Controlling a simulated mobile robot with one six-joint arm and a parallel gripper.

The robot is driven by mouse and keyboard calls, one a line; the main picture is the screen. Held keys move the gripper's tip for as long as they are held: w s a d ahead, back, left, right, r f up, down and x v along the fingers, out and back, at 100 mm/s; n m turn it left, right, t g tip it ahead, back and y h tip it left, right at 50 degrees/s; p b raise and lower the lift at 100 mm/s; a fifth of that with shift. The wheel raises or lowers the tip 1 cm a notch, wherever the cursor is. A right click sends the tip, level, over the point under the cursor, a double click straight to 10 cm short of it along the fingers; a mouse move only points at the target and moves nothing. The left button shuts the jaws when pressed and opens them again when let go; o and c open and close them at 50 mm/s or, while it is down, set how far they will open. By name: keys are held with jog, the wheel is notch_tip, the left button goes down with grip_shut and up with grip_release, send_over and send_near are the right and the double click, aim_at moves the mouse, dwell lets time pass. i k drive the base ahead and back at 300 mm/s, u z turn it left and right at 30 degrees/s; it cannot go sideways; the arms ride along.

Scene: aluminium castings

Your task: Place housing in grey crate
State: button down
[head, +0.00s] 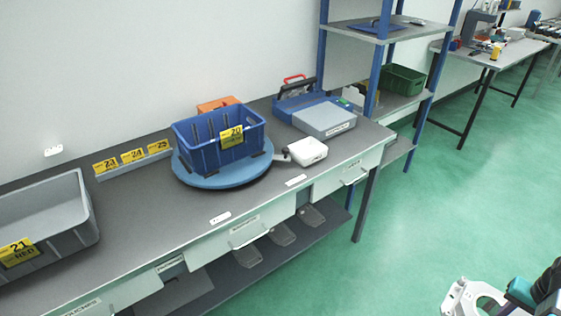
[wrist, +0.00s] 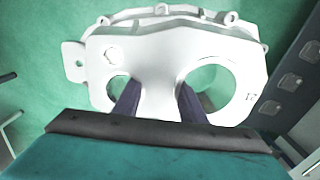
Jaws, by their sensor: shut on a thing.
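The housing is a pale cast-metal part with large round holes and bolt lugs along its edge; it fills the upper middle of the wrist view (wrist: 160,50). My gripper (wrist: 157,98) is shut on the housing, its two dark fingers against the casting between the two holes. In the head view the housing (head: 462,297) shows at the bottom right, over the green floor and away from the bench. The grey crate (head: 85,215) stands on the left end of the bench with a yellow label reading 21. Its visible inside looks empty; its left part is cut off.
A blue crate (head: 190,143) labelled 20 stands on a blue round turntable (head: 215,181) mid-bench. A white tray (head: 306,152), a grey case (head: 325,118) and a label strip (head: 135,162) are also on the bench. A blue-post shelf (head: 384,40) stands behind the right end. Floor to the right is clear.

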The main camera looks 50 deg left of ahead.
aim_at(28, 230)
jog(key=z, duration=0.05)
jog(key=i, duration=0.35)
jog(key=u, duration=2.2)
